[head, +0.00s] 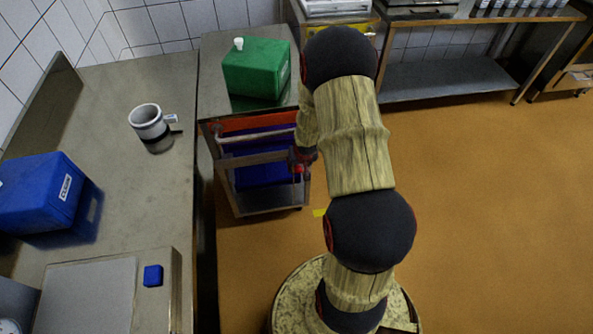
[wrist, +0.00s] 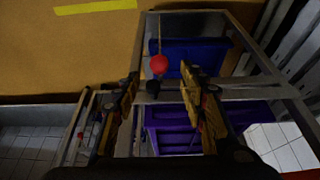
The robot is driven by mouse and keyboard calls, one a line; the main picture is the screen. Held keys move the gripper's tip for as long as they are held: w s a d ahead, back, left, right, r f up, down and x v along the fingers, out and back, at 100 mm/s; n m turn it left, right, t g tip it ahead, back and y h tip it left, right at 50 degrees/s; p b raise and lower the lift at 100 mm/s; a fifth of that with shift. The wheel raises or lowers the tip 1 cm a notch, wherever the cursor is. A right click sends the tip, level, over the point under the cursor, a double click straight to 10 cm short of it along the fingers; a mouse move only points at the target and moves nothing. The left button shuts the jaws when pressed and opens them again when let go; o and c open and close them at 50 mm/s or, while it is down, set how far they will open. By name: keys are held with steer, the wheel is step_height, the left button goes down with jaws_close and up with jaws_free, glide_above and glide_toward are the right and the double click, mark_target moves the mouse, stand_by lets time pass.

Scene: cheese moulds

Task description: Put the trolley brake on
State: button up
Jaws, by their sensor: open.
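The trolley (head: 245,205) is a metal frame with blue crates, beside the steel counter in the head view. A red ball knob (wrist: 158,65) on a thin rod shows between my fingers in the wrist view, against the trolley frame (wrist: 240,93). It looks like the brake handle. A small red spot also shows at the trolley's right side in the head view. My gripper (wrist: 159,75) is open, with one finger on each side of the knob's line. I cannot tell how far the knob is from the fingertips. In the head view my arm mostly hides the gripper.
A blue crate (wrist: 200,52) and a purple crate (wrist: 175,115) sit inside the trolley. A green canister (head: 255,72), a steel mug (head: 150,128) and a blue canister (head: 40,190) stand on the counters. The orange floor (head: 480,200) is clear on the right.

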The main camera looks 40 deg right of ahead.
mark_target(298, 168)
steer(key=b+x, duration=0.2)
steer(key=x, duration=0.3)
steer(key=shift+d+f, duration=0.1)
steer(key=shift+f, duration=0.25)
steer(key=shift+c, duration=1.4)
steer(key=c, duration=0.7)
jaws_close()
